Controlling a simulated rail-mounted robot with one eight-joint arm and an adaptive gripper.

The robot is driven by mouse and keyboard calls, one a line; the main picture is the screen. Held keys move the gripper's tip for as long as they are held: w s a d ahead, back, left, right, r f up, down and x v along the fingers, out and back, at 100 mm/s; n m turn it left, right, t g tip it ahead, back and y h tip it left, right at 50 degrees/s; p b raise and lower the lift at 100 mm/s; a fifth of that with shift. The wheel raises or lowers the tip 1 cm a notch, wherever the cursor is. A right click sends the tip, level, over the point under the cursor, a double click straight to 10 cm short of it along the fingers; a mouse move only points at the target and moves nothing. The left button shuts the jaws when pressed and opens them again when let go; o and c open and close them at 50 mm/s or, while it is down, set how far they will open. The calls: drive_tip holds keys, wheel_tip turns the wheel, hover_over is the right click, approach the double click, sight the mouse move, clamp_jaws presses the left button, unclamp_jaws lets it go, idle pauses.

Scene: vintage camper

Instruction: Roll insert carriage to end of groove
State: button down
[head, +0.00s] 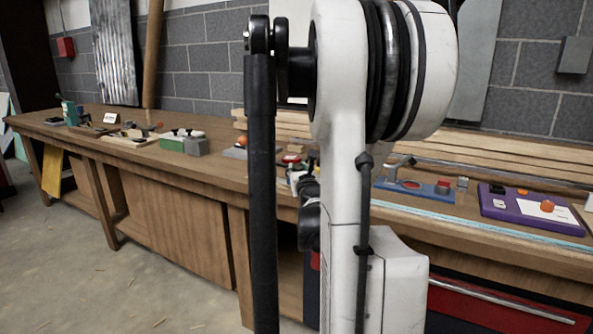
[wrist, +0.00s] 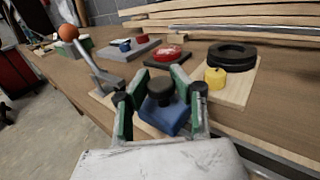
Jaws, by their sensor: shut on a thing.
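In the wrist view my gripper (wrist: 160,98) has its green-padded fingers on either side of a blue block with a black knob on top, which looks like the insert carriage (wrist: 166,119). The fingers are shut on it. The carriage sits low over a pale wooden board (wrist: 146,129) on the bench. The groove cannot be made out; the fingers and carriage cover much of the board. In the head view my arm hides the gripper and carriage.
Just left of the gripper stands a grey lever with an orange ball (wrist: 68,32). Behind are a red-topped piece (wrist: 168,53) and a board with black rings (wrist: 232,55) and a yellow knob (wrist: 215,76). Planks (wrist: 225,17) lie at the back. A purple panel (head: 497,212) is at right.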

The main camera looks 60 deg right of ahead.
drive_tip(key=shift+w, duration=0.2)
drive_tip(key=c, duration=1.4)
unclamp_jaws()
drive_tip(key=shift+w, duration=0.15)
drive_tip(key=v, duration=1.2)
drive_tip(key=shift+a, duration=0.1)
